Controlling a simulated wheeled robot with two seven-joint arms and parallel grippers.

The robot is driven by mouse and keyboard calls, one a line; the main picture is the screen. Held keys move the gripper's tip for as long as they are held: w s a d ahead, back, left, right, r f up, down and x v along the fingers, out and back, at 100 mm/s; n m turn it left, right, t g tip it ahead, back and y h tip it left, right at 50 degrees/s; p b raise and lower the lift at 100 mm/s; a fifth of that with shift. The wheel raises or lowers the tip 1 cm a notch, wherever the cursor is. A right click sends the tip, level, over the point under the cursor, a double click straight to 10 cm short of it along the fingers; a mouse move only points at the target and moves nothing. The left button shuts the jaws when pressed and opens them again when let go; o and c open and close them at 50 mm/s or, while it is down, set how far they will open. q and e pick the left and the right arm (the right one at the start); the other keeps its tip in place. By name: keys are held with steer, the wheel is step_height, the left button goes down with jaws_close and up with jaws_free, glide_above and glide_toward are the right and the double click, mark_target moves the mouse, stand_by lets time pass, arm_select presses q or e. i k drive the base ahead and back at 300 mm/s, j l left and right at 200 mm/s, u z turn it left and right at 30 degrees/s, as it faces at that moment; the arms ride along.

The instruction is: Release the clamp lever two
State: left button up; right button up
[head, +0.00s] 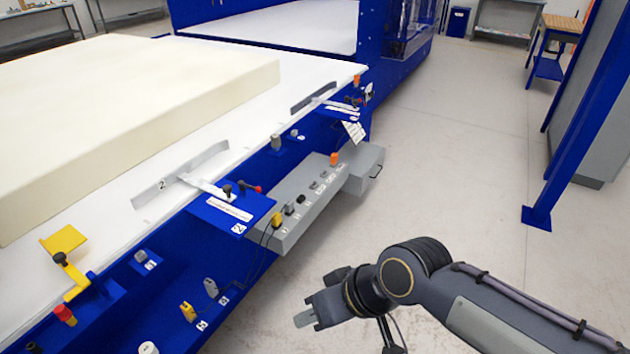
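Clamp two has a grey angled plate (180,172) marked 2, lying along the edge of the white table. An arm runs from it to a blue bracket (235,212) with a label and a 2. On the bracket stand a black knob (228,190) and a small black lever with a red tip (251,188). My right gripper (305,319) is low in the picture, over the floor, below and right of the bracket and apart from it. Its fingers are seen edge-on, so its opening is unclear; nothing shows in it. My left gripper is out of view.
A large cream foam block (130,110) lies on the white table (310,75). A grey control box (320,190) juts out beside the bracket. Another clamp plate (312,96) is farther back, and a yellow bracket (65,242) is nearer.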

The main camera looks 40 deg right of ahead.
mark_target(242, 184)
steer(key=z, duration=0.8)
steer(key=i+l+z, duration=0.1)
steer(key=i+l, duration=0.15)
steer(key=i, duration=0.15)
steer(key=i+l+z, duration=0.1)
steer(key=i, duration=0.35)
steer(key=l, duration=0.05)
